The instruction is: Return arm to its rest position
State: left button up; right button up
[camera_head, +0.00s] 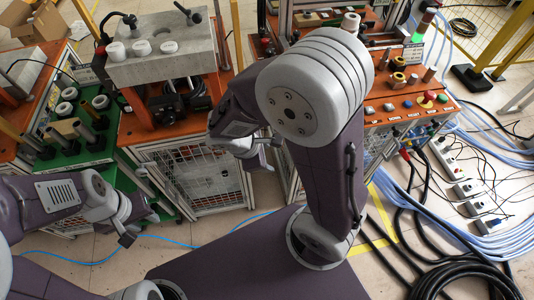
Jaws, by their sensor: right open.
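My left gripper (142,222) is at the lower left, in front of the green-topped stand, with nothing visible in it. Its fingers are small and angled, so I cannot tell how far apart they are. My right gripper (264,156) is near the middle, in front of the gap between the orange-topped cabinet and the control bench. It is open, and I see nothing held in it. My large right upper arm and elbow rise in front of the control bench and hide part of it.
A grey block with white rings (168,47) stands above the orange-topped cabinet (140,133). A green board (75,155) holds rings and dark posts. The control bench (400,103) has buttons. Black cables (470,280) and power strips (462,185) cover the floor at right.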

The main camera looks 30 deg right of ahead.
jog(key=shift+s+a+m, duration=0.15)
jog(key=shift+m, duration=0.25)
